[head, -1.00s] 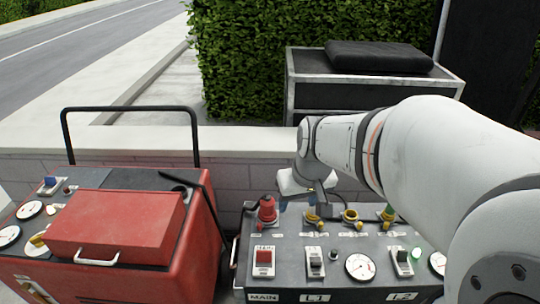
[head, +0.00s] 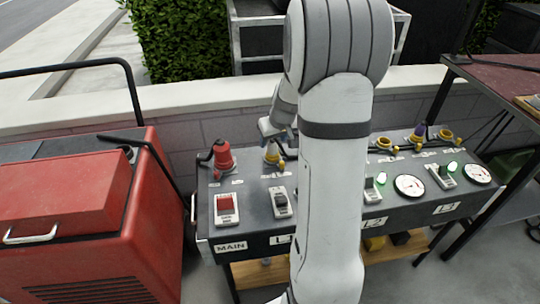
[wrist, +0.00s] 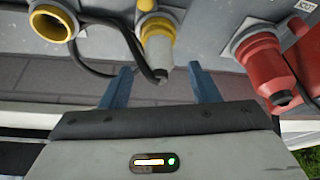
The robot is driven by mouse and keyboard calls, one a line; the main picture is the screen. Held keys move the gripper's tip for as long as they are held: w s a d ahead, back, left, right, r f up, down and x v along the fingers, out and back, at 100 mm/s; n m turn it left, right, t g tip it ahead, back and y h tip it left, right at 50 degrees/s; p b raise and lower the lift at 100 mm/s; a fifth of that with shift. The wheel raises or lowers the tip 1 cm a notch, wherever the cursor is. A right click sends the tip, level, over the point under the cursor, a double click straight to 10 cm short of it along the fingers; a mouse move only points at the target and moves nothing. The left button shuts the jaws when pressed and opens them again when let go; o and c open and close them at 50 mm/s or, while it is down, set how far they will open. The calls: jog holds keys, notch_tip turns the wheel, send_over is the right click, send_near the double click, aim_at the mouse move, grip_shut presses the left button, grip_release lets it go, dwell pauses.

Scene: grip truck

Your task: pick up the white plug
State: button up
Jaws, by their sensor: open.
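The white plug (wrist: 158,48) sits in a yellow-rimmed socket on the grey power panel (head: 252,222), with a dark cable at its end. In the head view the plug's socket (head: 271,155) shows just below my gripper (head: 278,134), and the plug itself is largely hidden there. In the wrist view my gripper (wrist: 160,87) is open, with its two blue fingers apart. The plug's end lies between the fingertips across the picture, with gaps on both sides. The plug's body is beyond the tips. The fingers hold nothing.
A red plug (head: 223,155) stands in the panel beside the white plug, and also shows in the wrist view (wrist: 266,62). A yellow socket (wrist: 52,20) is on the other side. A red machine (head: 80,220) stands at left, a low wall (head: 180,118) behind.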

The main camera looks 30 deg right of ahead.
aim_at(273, 150)
jog(key=x, duration=0.3)
jog(key=shift+f, duration=0.4)
jog(key=shift+r, duration=0.1)
jog(key=shift+c, duration=0.5)
jog(key=c, duration=1)
